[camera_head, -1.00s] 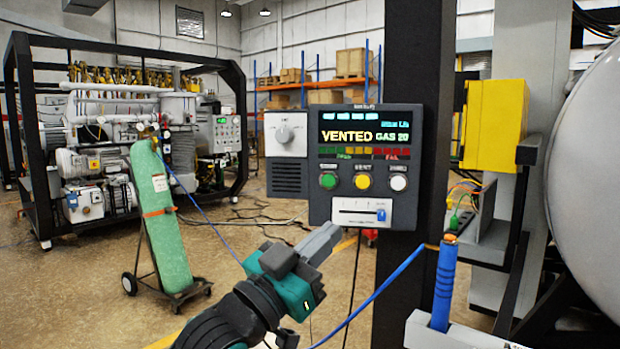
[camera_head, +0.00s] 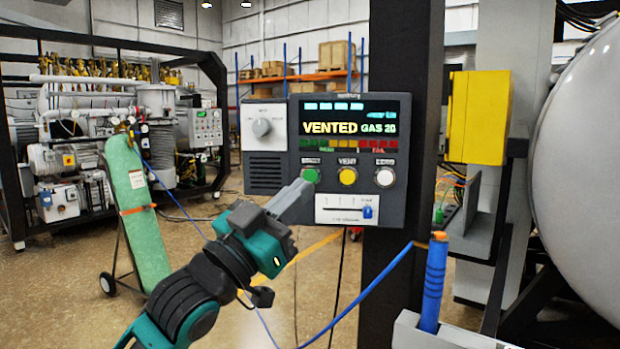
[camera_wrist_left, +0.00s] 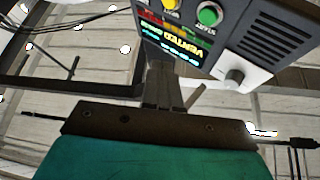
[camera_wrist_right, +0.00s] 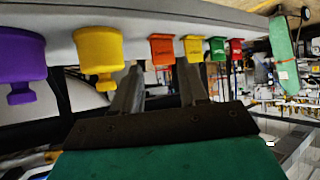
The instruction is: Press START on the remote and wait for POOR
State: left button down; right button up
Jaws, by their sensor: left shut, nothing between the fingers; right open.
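The remote (camera_head: 270,175) is a dark box on a black post. Its screen (camera_head: 349,127) reads "VENTED GAS 20". Below are a green START button (camera_head: 310,175), a yellow VENT button (camera_head: 348,176) and a white button (camera_head: 385,177). My left gripper (camera_head: 306,186) is shut and empty, its tip just below the green button in the head view; I cannot tell if they touch. In the left wrist view, START (camera_wrist_left: 209,14) shows beyond the fingers (camera_wrist_left: 164,82). My right gripper (camera_wrist_right: 158,88) is open and empty, outside the head view.
A blue-handled tool (camera_head: 433,285) stands in a pale holder at front right. A yellow box (camera_head: 477,117) and a large grey vessel (camera_head: 585,170) are at right. A green cylinder (camera_head: 137,215) stands left. Coloured plugs, including a yellow one (camera_wrist_right: 98,48), hang near my right gripper.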

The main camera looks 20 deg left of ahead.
aim_at(310, 176)
pick_arm(q)
jog(key=w+a, duration=0.1)
jog(key=w, duration=0.6)
jog(key=shift+a, duration=0.15)
dwell(1.8)
jog(key=shift+w+a, duration=0.1)
jog(key=shift+w, duration=0.3)
jog(key=shift+w+p, duration=0.35)
dwell(0.6)
jog(key=shift+s, duration=0.75)
